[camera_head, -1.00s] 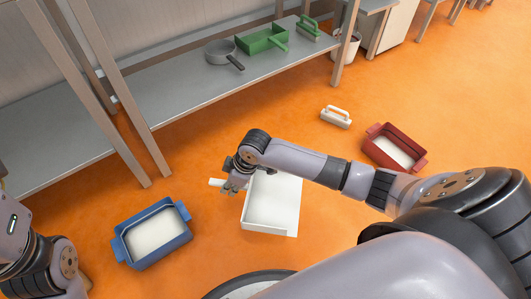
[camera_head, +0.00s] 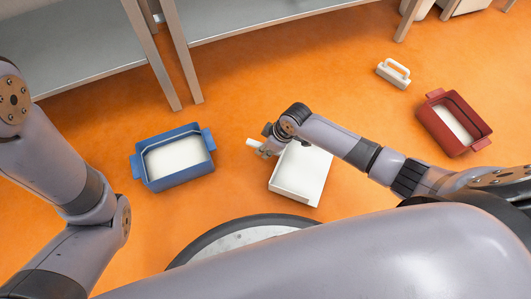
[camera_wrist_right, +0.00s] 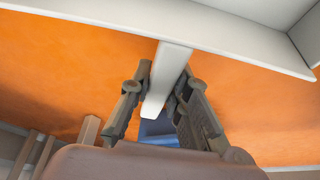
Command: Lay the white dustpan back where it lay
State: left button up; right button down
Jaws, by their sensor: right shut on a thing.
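The white dustpan (camera_head: 300,176) is in the middle of the head view, its open tray turned towards my base. My right gripper (camera_head: 266,151) is shut on its handle (camera_head: 254,143). In the right wrist view the handle (camera_wrist_right: 168,75) lies between the two fingers (camera_wrist_right: 160,100), and part of the pan (camera_wrist_right: 210,28) crosses the top. I cannot tell whether the pan touches the floor or is a little above it. My left arm shows at the left of the head view, but its gripper is out of view.
A blue bin (camera_head: 138,168) with white contents stands on the orange floor left of the dustpan. A red bin (camera_head: 438,128) and a white brush-like tool (camera_head: 394,73) are to the right. Grey shelving (camera_head: 184,55) stands behind. Bare floor lies between these things.

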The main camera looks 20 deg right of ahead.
notch_tip(320, 180, down, 3)
jog(key=shift+r+b, duration=0.2)
jog(key=shift+b, duration=0.25)
jog(key=shift+r, duration=0.2)
jog(key=c, duration=2)
grip_release()
jog(key=shift+f, duration=0.2)
jog(key=o, duration=0.5)
jog(key=shift+r, duration=0.1)
